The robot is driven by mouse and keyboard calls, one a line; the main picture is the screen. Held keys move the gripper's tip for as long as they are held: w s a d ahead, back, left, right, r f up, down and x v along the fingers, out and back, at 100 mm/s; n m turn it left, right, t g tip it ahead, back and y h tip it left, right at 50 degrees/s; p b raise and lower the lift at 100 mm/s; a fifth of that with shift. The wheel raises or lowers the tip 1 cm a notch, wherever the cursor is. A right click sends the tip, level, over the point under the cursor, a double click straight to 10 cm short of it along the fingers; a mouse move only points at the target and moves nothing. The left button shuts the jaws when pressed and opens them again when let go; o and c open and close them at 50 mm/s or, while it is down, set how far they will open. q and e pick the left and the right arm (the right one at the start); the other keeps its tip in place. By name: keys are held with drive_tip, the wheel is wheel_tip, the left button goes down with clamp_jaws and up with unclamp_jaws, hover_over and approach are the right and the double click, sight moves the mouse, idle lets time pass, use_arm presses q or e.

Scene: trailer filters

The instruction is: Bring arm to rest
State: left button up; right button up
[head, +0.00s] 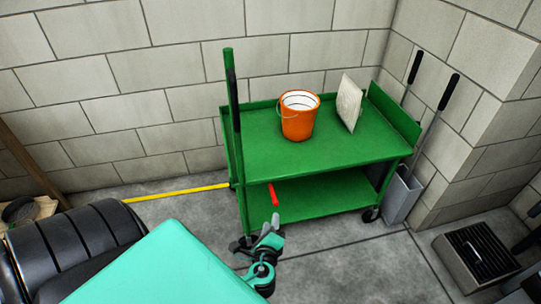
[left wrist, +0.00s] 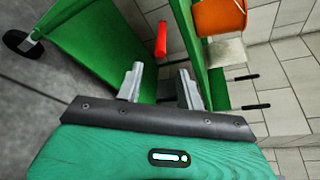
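My left gripper (head: 272,222) is in front of the green cart in the head view, below the lower shelf's front edge. In the left wrist view its two fingers (left wrist: 160,72) stand apart with nothing between them. A red handle-like piece (head: 273,194) shows just above the fingertips in the head view. It also shows beyond the fingers in the left wrist view (left wrist: 161,40), apart from them. My right gripper is in neither view.
The green cart (head: 345,146) carries an orange bucket (head: 297,122) and a pale flat filter-like panel (head: 348,103). A grey bin (head: 402,196) with long-handled tools stands right of it. A dark grated box (head: 478,253) is farther right. Block walls close the back; some floor is clear.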

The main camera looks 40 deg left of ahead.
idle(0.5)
